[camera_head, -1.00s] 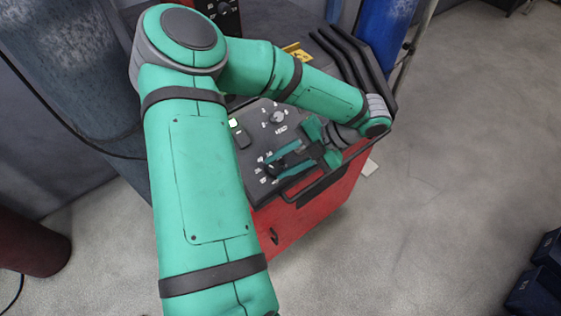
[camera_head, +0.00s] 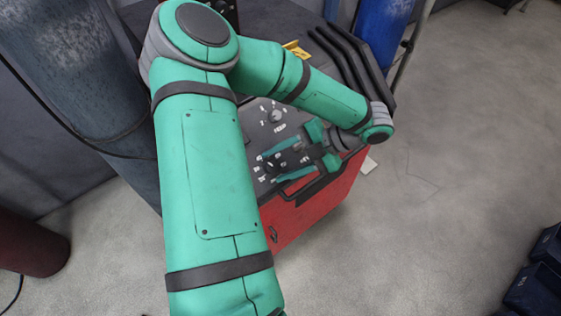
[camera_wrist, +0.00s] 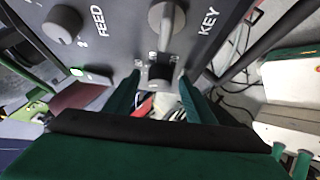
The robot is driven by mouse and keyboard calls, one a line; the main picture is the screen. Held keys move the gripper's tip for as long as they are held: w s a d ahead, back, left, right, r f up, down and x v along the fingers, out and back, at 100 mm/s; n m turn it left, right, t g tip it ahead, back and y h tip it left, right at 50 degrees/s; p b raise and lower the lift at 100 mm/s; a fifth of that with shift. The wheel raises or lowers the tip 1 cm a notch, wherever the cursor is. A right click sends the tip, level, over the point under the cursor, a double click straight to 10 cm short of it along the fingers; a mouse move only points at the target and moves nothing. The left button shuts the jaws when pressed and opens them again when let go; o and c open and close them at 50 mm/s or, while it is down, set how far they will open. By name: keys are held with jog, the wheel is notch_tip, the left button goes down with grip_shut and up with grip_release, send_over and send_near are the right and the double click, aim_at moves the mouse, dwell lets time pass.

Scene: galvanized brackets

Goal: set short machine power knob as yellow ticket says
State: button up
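The short red machine (camera_head: 318,206) has a grey sloped panel on top. My gripper (camera_head: 275,164) reaches over the lower part of this panel. In the wrist view its two teal fingers (camera_wrist: 160,92) stand apart, one on each side of a small dark knob (camera_wrist: 160,72) with white marks around it. Whether they touch the knob is not clear, and its label is hidden. A yellow ticket (camera_head: 296,49) shows at the panel's far edge; its writing is too small to read.
A FEED knob (camera_wrist: 62,25) and a knob marked KEY (camera_wrist: 167,18) sit on the panel near the dark knob. A black handle bar (camera_head: 325,177) runs along the machine's edge. Blue cylinders (camera_head: 386,35) stand behind.

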jog(key=shift+r, duration=0.1)
jog(key=v, duration=1)
jog(key=shift+d+r, duration=0.15)
jog(key=shift+d, duration=0.15)
